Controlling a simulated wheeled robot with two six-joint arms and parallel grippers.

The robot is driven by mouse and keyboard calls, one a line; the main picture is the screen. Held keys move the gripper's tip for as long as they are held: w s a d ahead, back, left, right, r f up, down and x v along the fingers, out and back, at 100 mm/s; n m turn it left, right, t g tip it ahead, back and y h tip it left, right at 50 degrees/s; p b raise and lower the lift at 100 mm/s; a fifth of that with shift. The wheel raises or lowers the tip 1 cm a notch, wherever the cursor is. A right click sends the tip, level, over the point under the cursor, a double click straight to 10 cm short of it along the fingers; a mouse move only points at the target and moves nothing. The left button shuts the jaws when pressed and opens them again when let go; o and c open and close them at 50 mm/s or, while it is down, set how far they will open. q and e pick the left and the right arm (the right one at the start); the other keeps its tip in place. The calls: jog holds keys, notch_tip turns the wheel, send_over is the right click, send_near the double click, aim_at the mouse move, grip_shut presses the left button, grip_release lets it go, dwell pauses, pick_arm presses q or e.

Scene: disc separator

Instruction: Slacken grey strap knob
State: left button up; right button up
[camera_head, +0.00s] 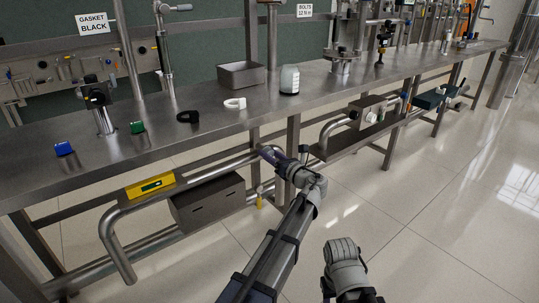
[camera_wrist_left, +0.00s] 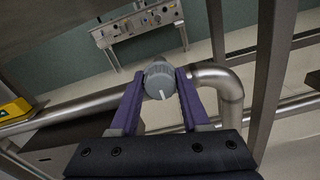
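The grey knob (camera_wrist_left: 160,81) is a ribbed round cap with a white pointer line, seen face-on in the left wrist view. It sits by the steel pipe (camera_wrist_left: 228,90) under the bench. The purple fingers of my left gripper (camera_wrist_left: 160,78) lie on both sides of the knob, with no clear gap between them and its rim. In the head view, my left gripper (camera_head: 268,153) reaches to the pipe below the bench's front edge, and its fingers hide the knob there. The strap cannot be made out.
A yellow gauge box (camera_head: 150,186) and a dark grey box (camera_head: 207,202) are on the pipe's left. The steel bench top (camera_head: 200,145) overhangs the pipe, with bench legs close by. A white ring (camera_head: 235,103) lies on top. The tiled floor at right is clear.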

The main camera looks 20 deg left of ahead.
pick_arm(q)
grip_shut()
